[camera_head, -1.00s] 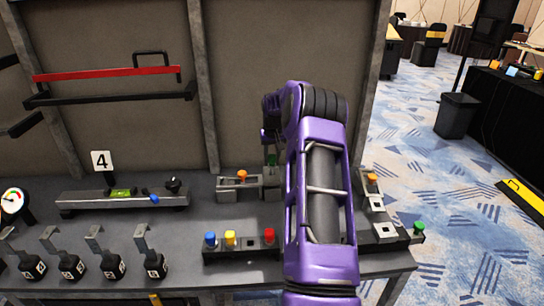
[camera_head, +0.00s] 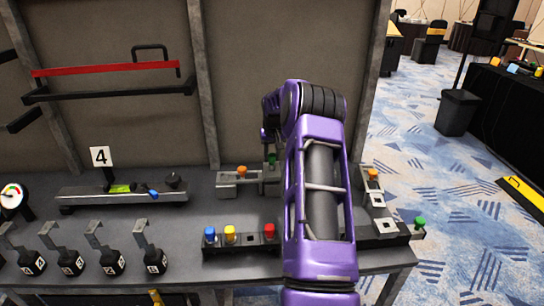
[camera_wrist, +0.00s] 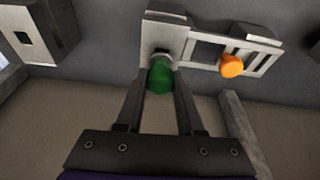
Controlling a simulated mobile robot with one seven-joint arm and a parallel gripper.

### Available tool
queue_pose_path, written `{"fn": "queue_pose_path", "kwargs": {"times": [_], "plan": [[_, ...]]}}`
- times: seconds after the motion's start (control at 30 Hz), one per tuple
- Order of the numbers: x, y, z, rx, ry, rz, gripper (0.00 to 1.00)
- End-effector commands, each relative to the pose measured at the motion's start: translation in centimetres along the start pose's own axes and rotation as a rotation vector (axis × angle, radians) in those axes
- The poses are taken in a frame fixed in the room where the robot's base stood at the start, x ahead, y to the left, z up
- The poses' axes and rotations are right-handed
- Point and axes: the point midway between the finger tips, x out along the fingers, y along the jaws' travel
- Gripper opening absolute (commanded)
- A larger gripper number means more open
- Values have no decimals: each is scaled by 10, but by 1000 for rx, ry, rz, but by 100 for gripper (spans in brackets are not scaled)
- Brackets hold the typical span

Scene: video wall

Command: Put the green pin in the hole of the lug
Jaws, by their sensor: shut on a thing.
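My gripper (camera_wrist: 160,82) is shut on the green pin (camera_wrist: 160,75), with a finger on each side of its rounded head. The pin's far end, with a pale ring, is at the dark hole of a grey metal lug (camera_wrist: 165,32). I cannot tell whether the shank is in the hole. In the head view, a green head (camera_head: 272,160) shows just left of my purple arm, which hides my gripper there.
An orange pin (camera_wrist: 231,66) stands in the slotted bracket beside the lug. Another green pin (camera_head: 419,222) is at the bench's right end. A rack with blue, yellow and red pins (camera_head: 230,234) stands at the front. A grey panel (camera_head: 285,70) rises behind.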

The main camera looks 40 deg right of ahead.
Motion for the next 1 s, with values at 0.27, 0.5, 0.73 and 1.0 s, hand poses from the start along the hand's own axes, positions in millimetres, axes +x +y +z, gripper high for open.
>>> {"fn": "queue_pose_path", "kwargs": {"times": [0.27,0.5,0.73,1.0], "plan": [[7,0,2,0,0,0,0],[14,0,4,-1,0,0,0],[15,0,4,0,0,0,0],[15,0,4,0,0,0,67]]}}
